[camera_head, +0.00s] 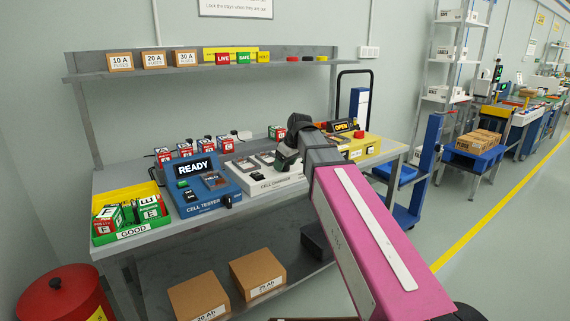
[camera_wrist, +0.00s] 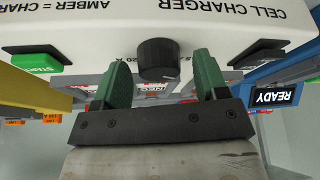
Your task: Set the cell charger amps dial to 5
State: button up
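The white cell charger (camera_head: 264,184) stands on the bench, partly behind my arm in the head view. It fills the top of the wrist view (camera_wrist: 215,20), upside down. Its black amps dial (camera_wrist: 157,56) is on the front face, with a "20 A" mark on its left and what looks like a "5" on its right. In the head view my gripper (camera_head: 287,160) is over the charger's front.
A green start button (camera_wrist: 32,60) is left of the dial in the wrist view. The blue cell tester (camera_head: 207,188), its display reading READY, stands left of the charger. A yellow unit (camera_head: 362,148) with an OPEN sign stands right. A yellow-green GOOD tray (camera_head: 131,233) holds cells.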

jog(key=v, duration=1)
jog(key=shift+s+d+r, duration=0.15)
jog(key=shift+r, duration=0.15)
